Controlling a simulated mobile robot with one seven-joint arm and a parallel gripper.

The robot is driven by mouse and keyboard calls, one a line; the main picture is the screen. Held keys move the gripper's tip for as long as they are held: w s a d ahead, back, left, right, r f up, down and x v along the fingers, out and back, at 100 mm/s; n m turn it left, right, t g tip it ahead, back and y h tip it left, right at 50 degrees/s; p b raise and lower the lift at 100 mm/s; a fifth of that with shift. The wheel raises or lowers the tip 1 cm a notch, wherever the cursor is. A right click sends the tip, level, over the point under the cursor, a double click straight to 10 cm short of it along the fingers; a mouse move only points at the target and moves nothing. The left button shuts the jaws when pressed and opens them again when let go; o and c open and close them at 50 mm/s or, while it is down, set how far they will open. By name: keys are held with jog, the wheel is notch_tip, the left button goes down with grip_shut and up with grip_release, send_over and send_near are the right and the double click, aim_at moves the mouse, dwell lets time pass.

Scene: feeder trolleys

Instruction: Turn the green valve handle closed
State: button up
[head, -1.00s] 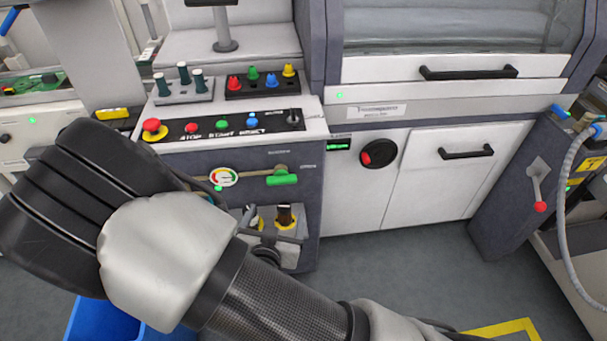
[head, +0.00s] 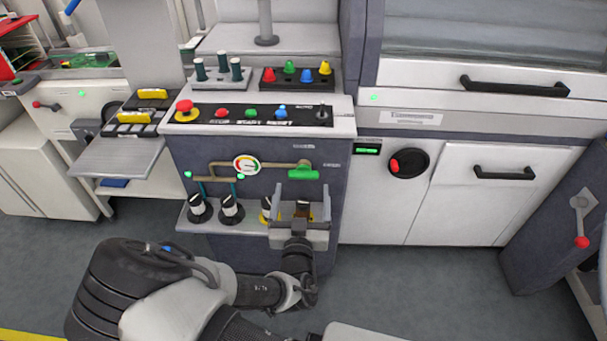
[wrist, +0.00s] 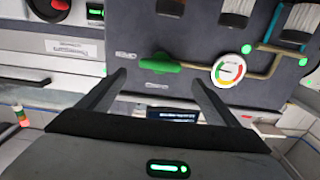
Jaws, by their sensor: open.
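The green valve handle (head: 303,174) lies level on the brass pipe, on the dark front panel below the button console. In the wrist view the green handle (wrist: 160,63) appears upside down, just beyond and between my open fingers, with the round gauge (wrist: 228,69) to its right. My gripper (head: 301,200) is open and empty, its fingers pointing up just below the handle in the head view. It also shows in the wrist view (wrist: 160,85). I see no contact between fingers and handle.
The gauge (head: 246,165) sits left of the handle. A shelf (head: 186,217) with several black-and-white knobs is below, close to my gripper. The button console (head: 345,125) overhangs above. A red-marked rotary switch (head: 408,163) is to the right. Grey floor (head: 400,285) is free in front.

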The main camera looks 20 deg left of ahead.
aim_at(303, 177)
jog(key=x, duration=0.7)
jog(key=shift+w+a, duration=0.1)
jog(key=shift+w, duration=0.25)
jog(key=c, duration=1.1)
jog(key=shift+o, duration=0.2)
jog(key=shift+b, duration=0.3)
